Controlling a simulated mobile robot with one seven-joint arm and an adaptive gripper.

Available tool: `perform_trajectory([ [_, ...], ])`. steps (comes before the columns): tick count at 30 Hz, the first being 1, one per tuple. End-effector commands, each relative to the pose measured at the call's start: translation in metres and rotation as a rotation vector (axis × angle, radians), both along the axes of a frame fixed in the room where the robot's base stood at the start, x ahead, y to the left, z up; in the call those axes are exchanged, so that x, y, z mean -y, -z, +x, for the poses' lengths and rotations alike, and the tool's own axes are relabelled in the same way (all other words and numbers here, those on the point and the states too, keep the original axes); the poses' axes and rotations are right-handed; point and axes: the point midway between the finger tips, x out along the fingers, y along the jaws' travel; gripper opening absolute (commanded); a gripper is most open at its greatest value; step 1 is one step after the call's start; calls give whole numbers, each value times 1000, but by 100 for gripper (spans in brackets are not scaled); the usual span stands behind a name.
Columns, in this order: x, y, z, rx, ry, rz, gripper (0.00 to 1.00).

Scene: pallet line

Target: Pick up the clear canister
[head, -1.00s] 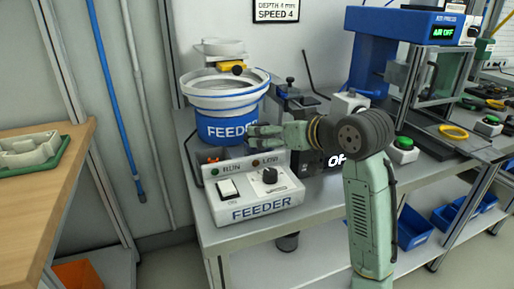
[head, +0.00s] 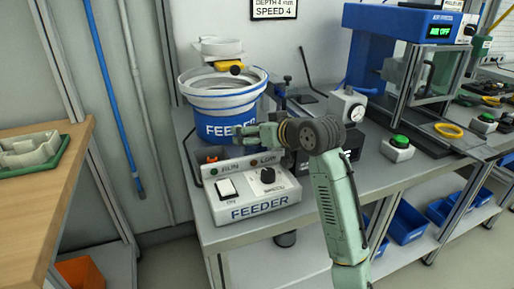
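I cannot make out a clear canister in the head view. My gripper (head: 240,135) points left, in front of the blue band of the feeder bowl (head: 225,100) and above the feeder control box (head: 255,195) in the picture. It covers part of the FEEDER lettering. The fingers are small and seen from the side, so their opening is unclear. I see nothing held in them. My arm hides part of the bench behind it.
A blue press (head: 385,45) and green-button boxes (head: 397,147) stand right on the bench. Blue bins (head: 408,225) sit on the shelf below. A wooden table (head: 40,215) with a tray (head: 35,155) is at left. A yellow ring (head: 448,130) lies at right.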

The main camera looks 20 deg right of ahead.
Motion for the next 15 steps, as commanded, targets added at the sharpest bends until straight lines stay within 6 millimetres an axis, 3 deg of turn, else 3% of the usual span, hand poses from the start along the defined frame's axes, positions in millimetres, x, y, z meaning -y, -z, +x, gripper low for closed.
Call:
perform_trajectory([
  [15,0,0,0,0,0,0,54],
])
